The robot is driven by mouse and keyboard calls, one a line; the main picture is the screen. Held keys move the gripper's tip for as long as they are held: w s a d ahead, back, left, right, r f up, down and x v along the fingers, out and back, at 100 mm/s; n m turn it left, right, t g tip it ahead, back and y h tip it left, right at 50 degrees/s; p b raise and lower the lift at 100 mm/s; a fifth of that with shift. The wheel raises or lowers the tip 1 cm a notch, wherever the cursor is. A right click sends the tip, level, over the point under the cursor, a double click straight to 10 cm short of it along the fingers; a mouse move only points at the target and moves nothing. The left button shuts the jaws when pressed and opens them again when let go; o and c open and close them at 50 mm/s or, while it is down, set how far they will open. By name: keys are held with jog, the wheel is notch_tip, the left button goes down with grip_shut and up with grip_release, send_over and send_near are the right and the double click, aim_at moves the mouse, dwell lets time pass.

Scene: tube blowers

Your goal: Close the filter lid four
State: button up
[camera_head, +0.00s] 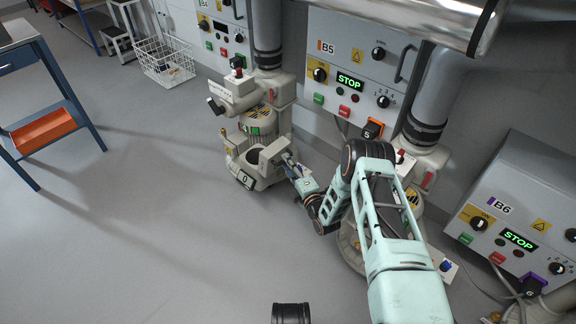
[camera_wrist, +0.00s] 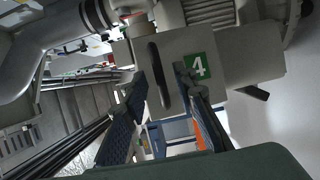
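A beige-grey blower unit (camera_head: 262,115) stands on the floor in the head view. Its lower part has a dark round opening (camera_head: 254,157). I cannot tell for certain whether this block is the lid. My gripper (camera_head: 289,160) is at the right side of the unit's lower part. In the wrist view, my gripper (camera_wrist: 160,80) has its fingers apart, with the slot between their tips. Contact cannot be made out.
Control box B5 (camera_head: 350,80) is on the wall behind, and box B6 (camera_head: 515,220) is at the right. A second blower stands partly hidden behind my arm. A blue table (camera_head: 45,110) and wire basket (camera_head: 165,62) are at the left.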

grip_shut()
jog(key=shift+r, duration=0.1)
dwell(0.3)
